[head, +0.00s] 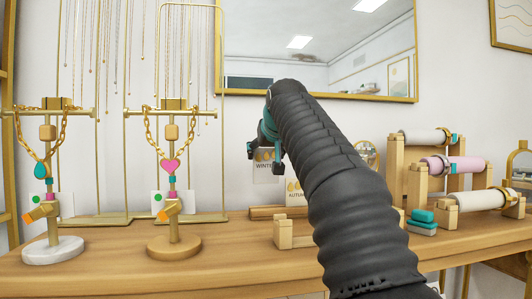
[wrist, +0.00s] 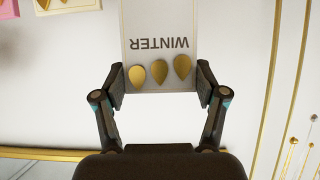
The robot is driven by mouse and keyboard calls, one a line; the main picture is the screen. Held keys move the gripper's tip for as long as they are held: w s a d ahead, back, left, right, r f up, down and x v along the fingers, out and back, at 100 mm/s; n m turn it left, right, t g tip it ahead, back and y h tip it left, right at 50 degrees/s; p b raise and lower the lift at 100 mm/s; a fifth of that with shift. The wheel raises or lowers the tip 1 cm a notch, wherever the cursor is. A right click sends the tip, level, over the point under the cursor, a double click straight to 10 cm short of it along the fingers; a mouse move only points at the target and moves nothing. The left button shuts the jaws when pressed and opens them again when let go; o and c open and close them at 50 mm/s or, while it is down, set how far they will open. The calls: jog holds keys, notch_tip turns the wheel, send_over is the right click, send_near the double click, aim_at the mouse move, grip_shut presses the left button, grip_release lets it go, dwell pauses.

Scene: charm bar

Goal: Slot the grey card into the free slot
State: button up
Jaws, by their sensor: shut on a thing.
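The pale grey card marked WINTER (head: 264,176) carries gold teardrop pieces. My gripper (wrist: 161,88) is shut on this card at its sides; in the wrist view the card (wrist: 160,22) appears upside down between the fingertips.
Two necklace stands (head: 53,245) (head: 174,245) are on the left of the wooden counter (head: 110,280). On the right are a wooden rack with rolls (head: 428,136) and teal-topped blocks (head: 422,222). A mirror (head: 340,60) hangs behind. Part of a pink card (wrist: 14,8) shows in the wrist view.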

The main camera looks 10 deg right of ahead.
aim_at(266, 172)
jog(key=shift+f+b, duration=1.9)
jog(key=shift+f, duration=0.65)
jog(key=shift+p, duration=0.5)
jog(key=shift+f+b, duration=1.2)
jog(key=shift+f, duration=0.35)
jog(key=o, duration=0.9)
jog(key=v, duration=1.2)
